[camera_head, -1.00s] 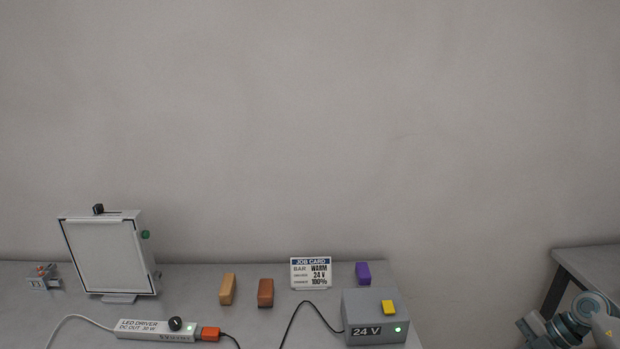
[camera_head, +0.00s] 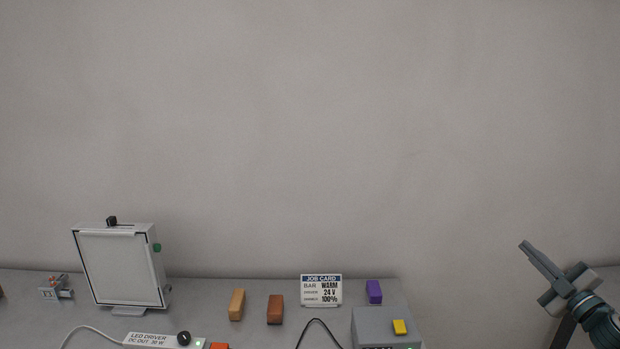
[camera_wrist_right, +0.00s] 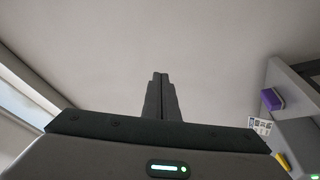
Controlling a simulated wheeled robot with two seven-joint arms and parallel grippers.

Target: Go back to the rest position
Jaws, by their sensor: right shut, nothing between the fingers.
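My right gripper (camera_head: 538,260) is at the right of the head view, raised and pointing up and to the left. It is clear of the table and of everything on it. In the right wrist view its two fingers (camera_wrist_right: 161,98) are together with nothing between them, against the bare wall. My left gripper is not in view.
On the grey table (camera_head: 200,297) stand a light panel (camera_head: 118,268), an LED driver (camera_head: 150,341), a tan block (camera_head: 237,304), a brown block (camera_head: 275,309), a job card (camera_head: 321,291), a purple block (camera_head: 374,291) and a grey supply box (camera_head: 380,325) with a yellow top piece.

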